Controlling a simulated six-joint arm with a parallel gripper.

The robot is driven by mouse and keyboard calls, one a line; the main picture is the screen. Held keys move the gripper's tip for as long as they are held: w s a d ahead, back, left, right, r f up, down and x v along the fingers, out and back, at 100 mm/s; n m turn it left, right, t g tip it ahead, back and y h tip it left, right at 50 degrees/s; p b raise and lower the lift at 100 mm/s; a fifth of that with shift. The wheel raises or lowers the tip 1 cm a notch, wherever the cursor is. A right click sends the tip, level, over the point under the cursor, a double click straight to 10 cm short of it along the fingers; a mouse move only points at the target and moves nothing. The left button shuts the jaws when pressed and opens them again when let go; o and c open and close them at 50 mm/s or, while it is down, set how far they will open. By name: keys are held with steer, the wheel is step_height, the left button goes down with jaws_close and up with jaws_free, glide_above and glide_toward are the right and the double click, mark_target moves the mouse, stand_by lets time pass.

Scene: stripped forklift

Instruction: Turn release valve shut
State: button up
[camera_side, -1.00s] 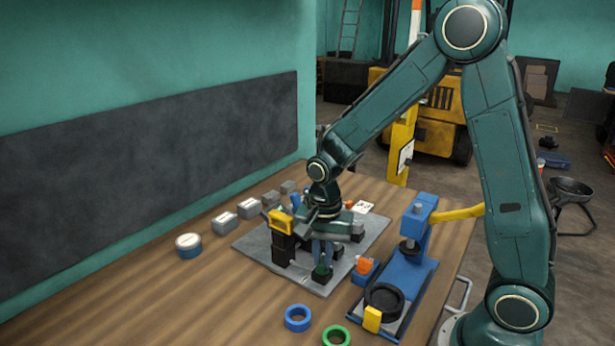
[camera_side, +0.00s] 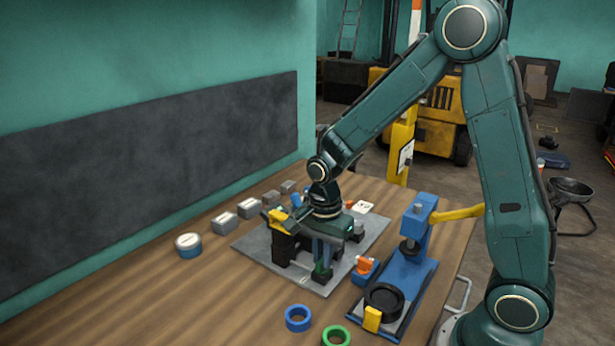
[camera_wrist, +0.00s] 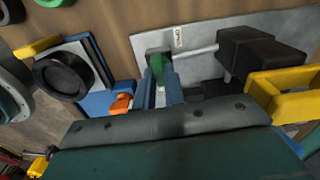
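A green valve handle (camera_side: 321,275) stands low at the front edge of the grey plate (camera_side: 262,240). It also shows in the wrist view (camera_wrist: 157,66), on a dark block at the plate's edge. I take it as the release valve; no label on it is readable. My gripper (camera_side: 321,262) points down over it. Its two blue fingers (camera_wrist: 160,92) are close together at the handle, one on each side, and appear shut on it. The wide gripper body hides part of the plate, and the fingers hide part of the handle.
A black block assembly (camera_wrist: 262,50) with a yellow bracket (camera_wrist: 285,92) stands close beside my gripper. A blue press (camera_side: 407,268) with an orange-topped block (camera_side: 364,266) is to the right. Blue (camera_side: 298,318) and green (camera_side: 335,336) rings lie in front. The front left tabletop is clear.

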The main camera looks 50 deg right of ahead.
steer(key=o, duration=0.4)
steer(key=shift+r, duration=0.1)
step_height(320, 180, up, 14)
stand_by(0.7)
steer(key=s+r+n+t, duration=0.2)
steer(key=s+n, duration=0.6)
steer(key=s+a+r+n+t, duration=0.1)
steer(key=s+r+n+t, duration=0.1)
steer(key=s+n, duration=0.7)
steer(key=shift+t, duration=0.8)
